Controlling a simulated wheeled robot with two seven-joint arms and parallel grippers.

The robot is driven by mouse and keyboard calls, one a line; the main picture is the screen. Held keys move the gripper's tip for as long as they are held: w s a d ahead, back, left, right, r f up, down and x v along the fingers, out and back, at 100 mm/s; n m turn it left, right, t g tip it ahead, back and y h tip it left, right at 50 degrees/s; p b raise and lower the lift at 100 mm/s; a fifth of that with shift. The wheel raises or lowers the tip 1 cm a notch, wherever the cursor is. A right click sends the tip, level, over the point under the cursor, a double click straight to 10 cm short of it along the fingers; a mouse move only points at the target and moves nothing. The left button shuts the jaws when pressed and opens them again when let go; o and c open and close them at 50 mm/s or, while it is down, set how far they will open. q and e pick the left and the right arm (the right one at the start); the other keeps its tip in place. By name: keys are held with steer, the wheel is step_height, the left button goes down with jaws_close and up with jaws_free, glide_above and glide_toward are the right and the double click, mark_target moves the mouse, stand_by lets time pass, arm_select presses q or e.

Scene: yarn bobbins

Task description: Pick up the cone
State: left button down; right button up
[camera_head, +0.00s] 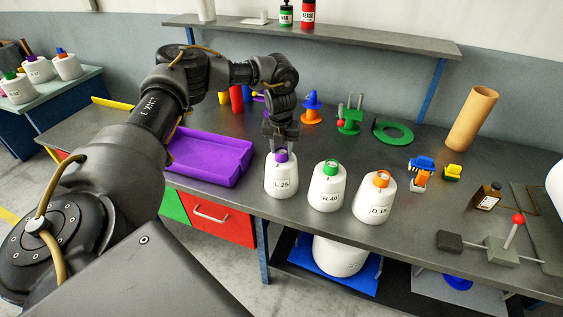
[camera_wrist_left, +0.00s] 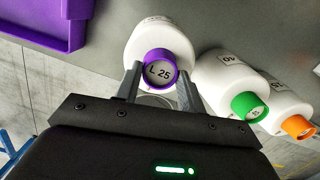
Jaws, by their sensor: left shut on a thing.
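A white yarn cone with a purple top and the label L 25 (camera_head: 281,181) stands upright on the grey workbench. My left gripper (camera_head: 281,147) comes down on it from above, its fingers shut on the purple top. In the left wrist view the cone's white body (camera_wrist_left: 152,32) and purple top show, with the gripper fingers (camera_wrist_left: 158,84) on either side of the top. A white cone with a green top, R 40 (camera_head: 327,190), and one with an orange top, D 15 (camera_head: 375,201), stand to the right. My right gripper is not in view.
A purple tray (camera_head: 212,178) lies left of the cones. Behind stand an orange part (camera_head: 312,112), a green ring (camera_head: 394,132) and a cardboard tube (camera_head: 473,118). A brown bottle (camera_head: 486,197) and a red-knobbed lever (camera_head: 516,222) are at the right. The bench's front edge is close to the cones.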

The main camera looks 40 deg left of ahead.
arm_select(q)
steer(key=shift+r, duration=0.15)
steer(key=shift+r+b, duration=0.7)
steer(key=shift+r, duration=0.15)
steer(key=s+a+r, duration=0.3)
steer(key=s+r, duration=0.8)
steer(key=s, duration=0.2)
steer(key=shift+s+a, duration=0.2)
steer(key=shift+a, duration=0.2)
